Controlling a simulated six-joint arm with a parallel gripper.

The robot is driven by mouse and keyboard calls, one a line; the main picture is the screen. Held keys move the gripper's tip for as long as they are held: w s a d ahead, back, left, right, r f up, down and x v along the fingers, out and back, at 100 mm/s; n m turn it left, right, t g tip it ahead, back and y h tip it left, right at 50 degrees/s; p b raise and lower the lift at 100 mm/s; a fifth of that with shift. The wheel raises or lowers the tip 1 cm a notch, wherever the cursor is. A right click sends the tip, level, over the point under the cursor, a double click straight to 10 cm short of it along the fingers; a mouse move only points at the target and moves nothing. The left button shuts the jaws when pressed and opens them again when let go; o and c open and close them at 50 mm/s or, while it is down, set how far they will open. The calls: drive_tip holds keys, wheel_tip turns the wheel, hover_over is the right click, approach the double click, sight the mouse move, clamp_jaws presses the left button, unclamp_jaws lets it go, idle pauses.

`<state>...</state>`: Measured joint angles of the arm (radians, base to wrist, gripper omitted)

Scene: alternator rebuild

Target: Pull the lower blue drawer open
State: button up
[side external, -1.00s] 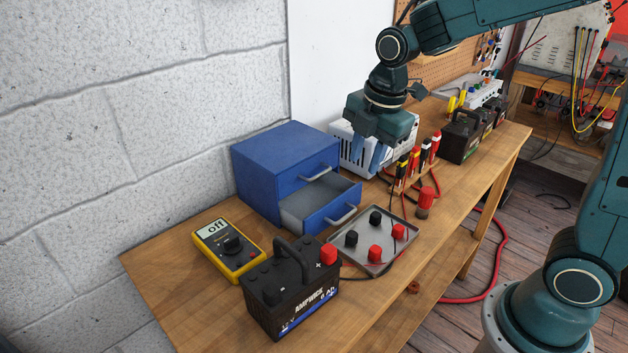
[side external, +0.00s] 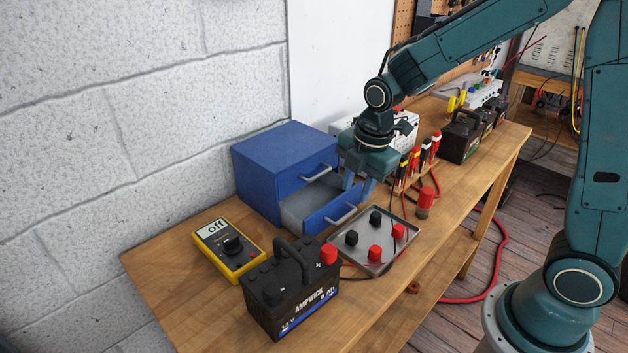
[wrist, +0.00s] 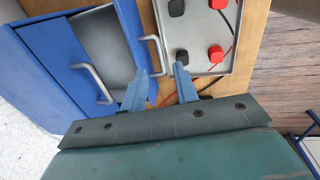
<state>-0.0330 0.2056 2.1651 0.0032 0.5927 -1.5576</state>
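The blue cabinet (side external: 275,160) stands by the wall with its upper drawer shut. Its lower drawer (side external: 322,212) is out, showing a grey, empty-looking inside. The lower drawer's grey handle (side external: 342,216) is on its front; the handle also shows in the wrist view (wrist: 161,55). My gripper (side external: 358,190) is low beside the right end of the lower drawer. In the wrist view its two blue fingers (wrist: 160,71) are apart with nothing between them that I can see gripped. The left finger appears beside the drawer front, near the handle; contact cannot be told.
A metal tray (side external: 373,262) with black and red knobs lies in front of the drawer. A black battery (side external: 290,295) and a yellow multimeter (side external: 228,250) stand at the left front. A screwdriver rack (side external: 417,182) and a red-capped cylinder (side external: 425,202) are right of my gripper.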

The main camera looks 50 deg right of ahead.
sight(349, 214)
drive_tip(key=shift+w+f, duration=0.2)
drive_tip(key=shift+f, duration=0.85)
drive_tip(key=shift+w+f, duration=0.15)
drive_tip(key=shift+f, duration=0.85)
drive_tip(key=shift+w+f, duration=0.2)
drive_tip(key=shift+f, duration=0.85)
clamp_jaws()
